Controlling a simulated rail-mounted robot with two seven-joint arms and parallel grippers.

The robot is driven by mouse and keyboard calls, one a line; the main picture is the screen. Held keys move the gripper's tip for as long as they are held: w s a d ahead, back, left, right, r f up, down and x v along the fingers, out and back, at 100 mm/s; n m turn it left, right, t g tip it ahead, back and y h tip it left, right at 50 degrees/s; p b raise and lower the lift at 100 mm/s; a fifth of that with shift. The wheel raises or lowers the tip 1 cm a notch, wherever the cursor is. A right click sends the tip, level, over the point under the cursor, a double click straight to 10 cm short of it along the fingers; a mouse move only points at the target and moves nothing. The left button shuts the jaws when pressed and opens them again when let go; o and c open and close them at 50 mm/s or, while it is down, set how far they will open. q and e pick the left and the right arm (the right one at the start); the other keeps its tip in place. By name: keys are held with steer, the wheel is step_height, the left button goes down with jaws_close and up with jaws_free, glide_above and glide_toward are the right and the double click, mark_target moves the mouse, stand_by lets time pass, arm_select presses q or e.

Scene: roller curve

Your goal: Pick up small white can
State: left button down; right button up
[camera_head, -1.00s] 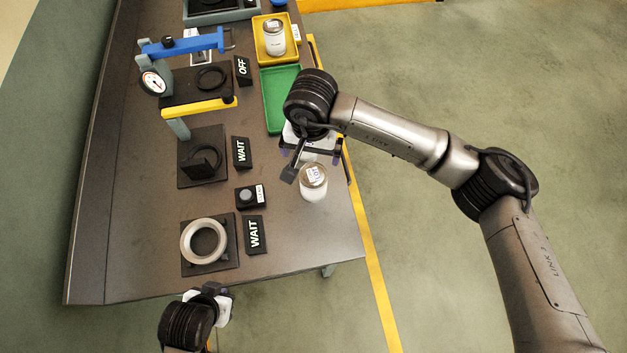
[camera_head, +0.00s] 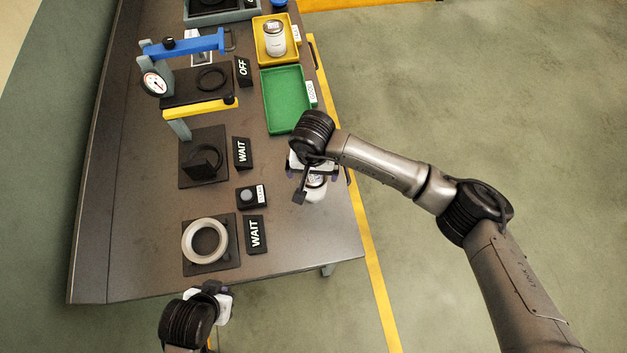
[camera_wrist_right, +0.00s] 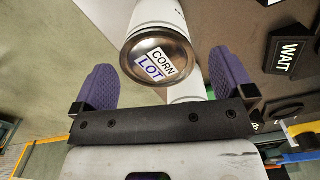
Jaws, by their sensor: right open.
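A white can (camera_head: 316,195) with a metal lid stands on the table near its right edge, partly hidden under my right gripper (camera_head: 310,178). In the right wrist view the can (camera_wrist_right: 158,22) shows its lid labelled "CORN LOT". There my right gripper (camera_wrist_right: 165,82) is open, its purple fingers on either side of the lid; I cannot tell whether they touch it. Another white can (camera_head: 275,42) stands in the yellow tray (camera_head: 262,60) at the back. My left gripper (camera_head: 212,292) is off the table's front edge, its jaws unclear.
An empty green tray (camera_head: 285,100) lies behind the right gripper. To the left are black "WAIT" signs (camera_head: 255,234), a small black button box (camera_head: 251,195), a pale ring (camera_head: 205,241) on a black plate, and a blue-and-yellow gauge fixture (camera_head: 185,43).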

steer(key=shift+d+f, duration=0.15)
steer(key=shift+f, duration=1.95)
steer(key=shift+c, duration=0.2)
steer(key=c, duration=1.1)
